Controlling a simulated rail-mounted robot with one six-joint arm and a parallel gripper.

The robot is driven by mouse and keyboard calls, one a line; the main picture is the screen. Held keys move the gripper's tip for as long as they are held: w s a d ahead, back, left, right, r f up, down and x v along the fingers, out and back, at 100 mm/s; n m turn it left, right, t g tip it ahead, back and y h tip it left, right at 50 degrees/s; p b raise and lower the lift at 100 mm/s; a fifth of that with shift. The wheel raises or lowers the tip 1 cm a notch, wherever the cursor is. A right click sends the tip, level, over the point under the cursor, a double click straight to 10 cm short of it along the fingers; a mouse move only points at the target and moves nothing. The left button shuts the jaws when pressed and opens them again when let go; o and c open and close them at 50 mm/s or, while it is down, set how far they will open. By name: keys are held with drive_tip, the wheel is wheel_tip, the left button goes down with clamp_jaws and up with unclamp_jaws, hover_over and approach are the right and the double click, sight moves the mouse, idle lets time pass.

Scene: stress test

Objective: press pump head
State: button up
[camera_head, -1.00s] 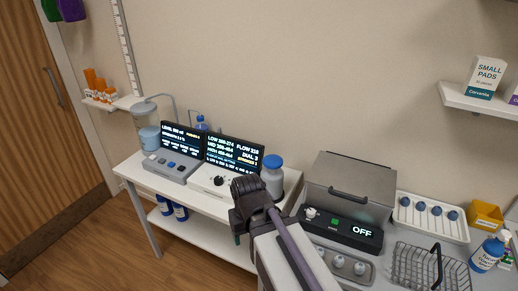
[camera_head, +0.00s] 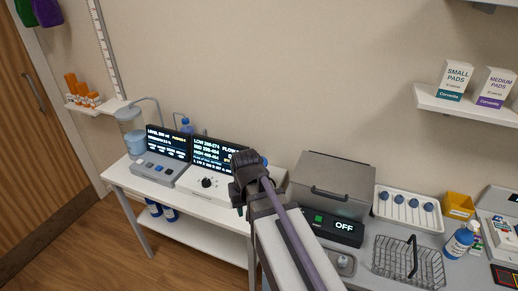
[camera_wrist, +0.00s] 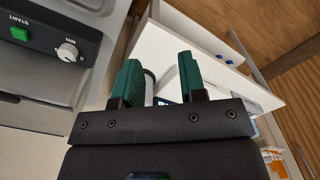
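A white-labelled blue bottle (camera_head: 460,241) stands upright on the right counter; its top is too small to tell whether it is a pump head. A small blue bottle (camera_head: 186,125) with a thin raised top stands behind the left display, partly hidden. My gripper (camera_wrist: 158,75) shows two green fingers held apart in the wrist view, with nothing held between them. In the head view, the dark end of my arm is in front of the dial unit (camera_head: 206,183), well left of the labelled bottle. It hides the blue-capped container there.
A wire basket (camera_head: 388,270) with a raised handle stands left of the labelled bottle. A yellow bin (camera_head: 459,206), a white tray (camera_head: 409,224) with blue knobs and a grey lidded unit reading OFF (camera_head: 343,225) are close by. A shelf (camera_head: 470,106) with boxes hangs above.

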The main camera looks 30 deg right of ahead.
drive_tip(key=w+d+r+m+p, duration=0.1)
drive_tip(key=w+d+r+p, duration=0.1)
drive_tip(key=w+d+r, duration=0.1)
drive_tip(key=w+d+r+m+p, duration=0.2)
drive_tip(key=w+d+r+p, duration=0.1)
drive_tip(key=w+d, duration=0.3)
drive_tip(key=w+d+r+m+p, duration=0.1)
drive_tip(key=w+d+r, duration=0.3)
drive_tip(key=w, duration=0.4)
drive_tip(key=shift+d+r+m+y+p, duration=0.3)
drive_tip(key=shift+r+p, duration=0.3)
drive_tip(key=shift+p, duration=0.3)
drive_tip(key=c, duration=0.5)
drive_tip(key=w+d, duration=0.1)
drive_tip(key=w, duration=0.1)
drive_tip(key=w+d+m, duration=0.1)
drive_tip(key=w, duration=0.1)
drive_tip(key=w+d+m, duration=0.1)
drive_tip(key=w, duration=0.1)
drive_tip(key=shift+d+t, duration=0.2)
drive_tip(key=shift+t, duration=0.1)
clamp_jaws()
drive_tip(key=shift+m, duration=0.8)
drive_tip(key=f+b, duration=0.4)
drive_tip(key=a+f+b, duration=0.1)
drive_tip(key=f+b, duration=0.9)
drive_tip(key=shift+w+a+f, duration=0.1)
drive_tip(key=shift+w+a, duration=0.2)
drive_tip(key=shift+w, duration=0.05)
